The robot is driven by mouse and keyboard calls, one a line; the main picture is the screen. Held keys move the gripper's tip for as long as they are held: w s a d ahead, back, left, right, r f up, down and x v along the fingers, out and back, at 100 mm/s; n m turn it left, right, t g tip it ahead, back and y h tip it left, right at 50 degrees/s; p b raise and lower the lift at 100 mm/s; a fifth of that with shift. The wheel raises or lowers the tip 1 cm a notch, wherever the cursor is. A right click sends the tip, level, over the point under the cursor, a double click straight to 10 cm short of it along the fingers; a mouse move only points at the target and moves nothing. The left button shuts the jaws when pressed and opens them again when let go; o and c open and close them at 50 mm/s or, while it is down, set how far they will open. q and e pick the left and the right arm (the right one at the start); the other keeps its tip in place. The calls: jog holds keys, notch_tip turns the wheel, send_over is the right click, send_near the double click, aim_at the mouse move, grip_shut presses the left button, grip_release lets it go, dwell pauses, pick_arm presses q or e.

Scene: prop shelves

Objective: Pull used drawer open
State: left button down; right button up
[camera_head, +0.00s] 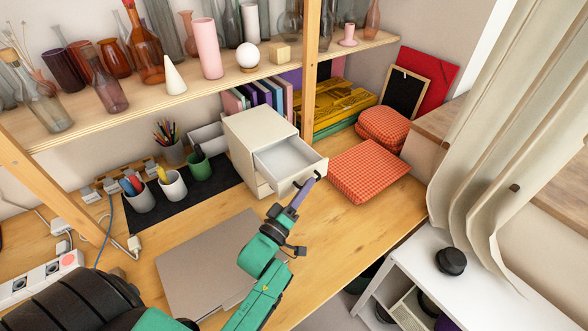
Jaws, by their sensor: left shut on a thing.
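A small cream drawer unit (256,130) stands on the wooden desk in the middle of the view. Its top drawer (285,158) is pulled out toward the front right, and its empty light interior shows. The lower drawers look closed. My left gripper (312,177) is at the front face of the open drawer, near its right end, and is shut on the drawer front or its handle. The exact grip point is small and partly hidden by the fingers. The green left arm reaches up from the bottom of the view. My right gripper does not show.
A grey closed laptop (205,264) lies in front of the drawer unit. Red checkered boxes (366,171) lie to its right. Pen cups (172,184) stand on a dark mat to its left. A shelf (203,82) with bottles and vases runs above.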

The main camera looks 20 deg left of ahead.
pick_arm(q)
jog(key=shift+d, duration=0.1)
jog(key=c, duration=1.2)
grip_release()
jog(key=b+v, duration=0.3)
jog(key=v, duration=1.1)
jog(key=shift+s, duration=0.3)
jog(key=shift+f, duration=0.15)
